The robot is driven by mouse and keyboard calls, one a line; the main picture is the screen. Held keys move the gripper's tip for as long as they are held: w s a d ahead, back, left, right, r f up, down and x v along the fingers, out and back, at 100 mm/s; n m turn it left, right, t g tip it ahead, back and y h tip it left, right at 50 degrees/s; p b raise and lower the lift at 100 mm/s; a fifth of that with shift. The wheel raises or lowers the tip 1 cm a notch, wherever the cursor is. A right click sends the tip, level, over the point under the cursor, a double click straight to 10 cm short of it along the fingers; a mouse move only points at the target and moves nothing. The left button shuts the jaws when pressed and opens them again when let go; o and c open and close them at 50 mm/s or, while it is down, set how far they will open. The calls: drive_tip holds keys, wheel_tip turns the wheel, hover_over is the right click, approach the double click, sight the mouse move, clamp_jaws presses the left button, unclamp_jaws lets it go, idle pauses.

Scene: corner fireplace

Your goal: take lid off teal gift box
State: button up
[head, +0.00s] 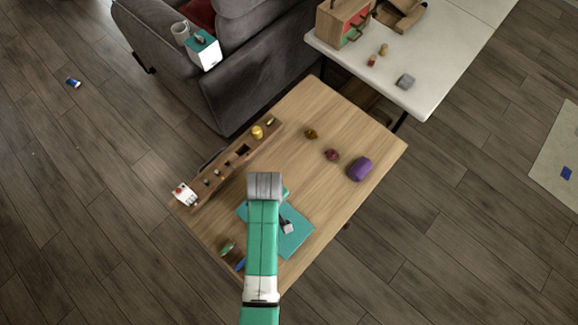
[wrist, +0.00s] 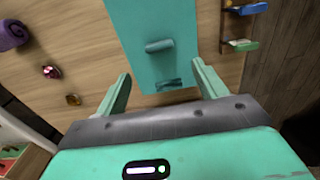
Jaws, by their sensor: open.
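A flat-looking teal box (head: 295,242) lies on the wooden table, partly hidden by my arm in the head view. In the wrist view its teal top (wrist: 163,18) carries a raised, rounded teal bar, which looks like the lid handle (wrist: 159,46). A darker strip shows at the near edge. The seam between lid and box cannot be made out. My gripper (wrist: 163,86) is open and empty, its fingers apart on either side of the box's near end in the picture. The handle appears beyond the fingertips.
A long wooden tray (head: 228,165) with small items runs along the table's left edge. A purple roll (head: 360,169), a red stone (head: 331,155) and a brown stone (head: 310,133) lie right of it. Green (head: 227,248) and blue items lie near the box. A teal-topped white box (head: 204,50) sits on the sofa.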

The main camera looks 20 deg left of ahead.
drive_tip(key=shift+s+d, duration=0.1)
drive_tip(key=shift+d, duration=0.05)
drive_tip(key=shift+s+d+f, duration=0.1)
drive_tip(key=shift+f, duration=0.3)
wheel_tip(320, 180, down, 7)
drive_tip(key=shift+r+b, duration=0.1)
drive_tip(key=shift+b, duration=0.65)
drive_tip(key=c, duration=1.1)
drive_tip(key=shift+r, duration=0.1)
